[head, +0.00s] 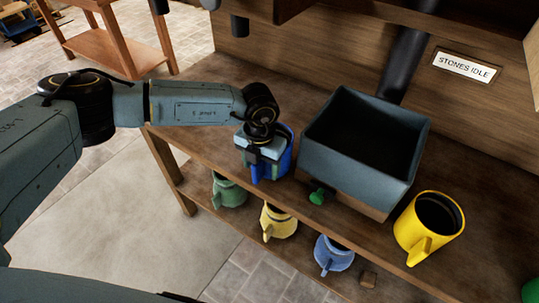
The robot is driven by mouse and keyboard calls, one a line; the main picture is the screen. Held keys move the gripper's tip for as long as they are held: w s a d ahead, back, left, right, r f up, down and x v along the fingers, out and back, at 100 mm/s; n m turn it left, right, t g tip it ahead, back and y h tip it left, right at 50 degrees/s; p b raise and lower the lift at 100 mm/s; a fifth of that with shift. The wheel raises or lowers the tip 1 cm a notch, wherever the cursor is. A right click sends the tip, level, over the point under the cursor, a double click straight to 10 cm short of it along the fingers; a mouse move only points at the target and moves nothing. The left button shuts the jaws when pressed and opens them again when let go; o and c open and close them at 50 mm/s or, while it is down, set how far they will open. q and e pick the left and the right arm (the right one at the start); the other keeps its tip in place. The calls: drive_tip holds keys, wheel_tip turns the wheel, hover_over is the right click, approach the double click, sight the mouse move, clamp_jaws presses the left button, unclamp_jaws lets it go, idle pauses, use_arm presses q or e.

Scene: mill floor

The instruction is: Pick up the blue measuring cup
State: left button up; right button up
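A deep blue measuring cup (286,158) stands on the upper bench top (320,202), left of the grey-blue bin. My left gripper (262,154) points down in front of the cup's near left side and overlaps it in the picture. It covers much of the cup. The fingertips are too small and hidden to tell whether they are open or closed on it. A paler blue cup (335,254) stands on the lower shelf with a green cup (229,192) and a yellow cup (279,222). My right gripper is not in view.
A large yellow cup (428,228) stands further right. A wooden wall (320,50) rises behind.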

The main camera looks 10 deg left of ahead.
use_arm(q)
clamp_jaws()
drive_tip(key=shift+r, duration=0.1)
idle(0.4)
